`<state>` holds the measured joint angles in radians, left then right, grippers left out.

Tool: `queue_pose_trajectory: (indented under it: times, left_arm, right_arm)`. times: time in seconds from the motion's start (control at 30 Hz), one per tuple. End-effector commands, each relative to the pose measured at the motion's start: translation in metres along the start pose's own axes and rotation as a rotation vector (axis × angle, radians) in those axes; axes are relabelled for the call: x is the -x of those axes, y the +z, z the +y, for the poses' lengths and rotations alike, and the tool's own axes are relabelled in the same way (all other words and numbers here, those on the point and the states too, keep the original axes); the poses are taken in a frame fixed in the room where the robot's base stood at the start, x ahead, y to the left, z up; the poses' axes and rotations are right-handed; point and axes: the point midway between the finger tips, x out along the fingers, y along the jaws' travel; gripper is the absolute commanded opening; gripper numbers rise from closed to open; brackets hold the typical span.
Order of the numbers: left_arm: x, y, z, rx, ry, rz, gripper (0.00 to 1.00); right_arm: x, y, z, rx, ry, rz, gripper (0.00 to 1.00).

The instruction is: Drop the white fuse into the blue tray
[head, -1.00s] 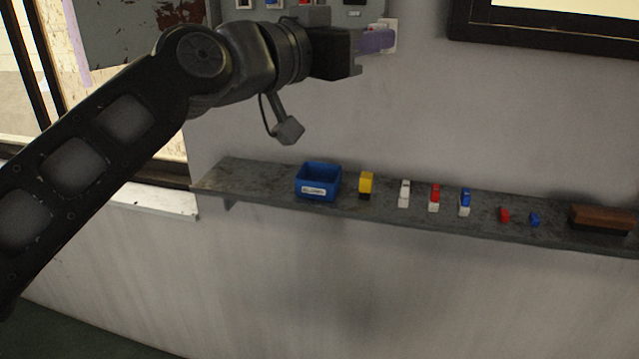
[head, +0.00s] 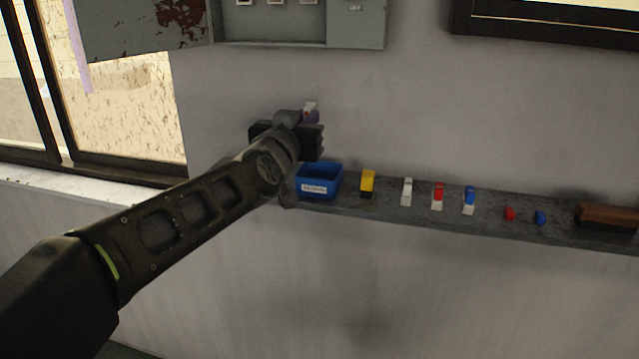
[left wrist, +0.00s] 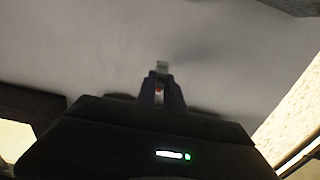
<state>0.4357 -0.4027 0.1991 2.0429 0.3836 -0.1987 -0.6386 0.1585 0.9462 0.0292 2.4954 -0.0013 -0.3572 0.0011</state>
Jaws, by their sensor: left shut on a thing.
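The blue tray (head: 320,189), with a white label on its front, stands near the left end of the wall shelf. My left gripper (head: 311,117) is above the tray, apart from it and slightly to its left. It is shut on the white fuse (head: 310,106), whose pale end shows above the purple fingers. In the left wrist view the fuse (left wrist: 162,66) stands between the fingertips, with a small red spot lower down. The tray is not seen in that view. My right gripper is not in view.
On the shelf (head: 335,203), right of the tray, stand a yellow-and-black piece (head: 367,183), a white piece (head: 406,191), red-white (head: 437,196) and blue-white (head: 469,199) pieces, small red and blue bits, and a brown block (head: 606,216). A grey panel box (head: 357,30) hangs above.

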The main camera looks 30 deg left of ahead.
Motion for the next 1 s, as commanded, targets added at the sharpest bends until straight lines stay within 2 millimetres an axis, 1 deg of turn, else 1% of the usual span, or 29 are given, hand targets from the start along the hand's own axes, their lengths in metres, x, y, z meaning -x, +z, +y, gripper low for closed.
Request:
queue_pose_trajectory:
  times: [0.17, 0.4, 0.53, 0.7, 0.97, 1.0]
  left_arm:
    - [0.000, 0.013, 0.000, 0.000, 0.001, 0.000, 0.00]
    - [0.000, 0.041, 0.000, 0.001, 0.001, 0.000, 0.00]
    - [0.000, 0.053, 0.000, 0.001, 0.001, 0.000, 0.00]
    - [0.000, 0.060, 0.000, 0.001, 0.001, 0.001, 0.00]
    - [0.000, 0.059, 0.000, 0.000, 0.001, 0.000, 0.00]
    - [0.000, 0.059, 0.000, 0.000, 0.001, 0.000, 0.13]
  right_arm:
    - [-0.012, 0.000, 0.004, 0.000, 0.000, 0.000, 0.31]
    - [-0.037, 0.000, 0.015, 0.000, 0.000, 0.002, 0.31]
    - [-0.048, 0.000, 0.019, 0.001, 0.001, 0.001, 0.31]
    - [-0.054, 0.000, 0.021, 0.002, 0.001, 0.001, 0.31]
    - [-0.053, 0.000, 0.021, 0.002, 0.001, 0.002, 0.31]
    - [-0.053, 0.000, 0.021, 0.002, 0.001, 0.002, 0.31]
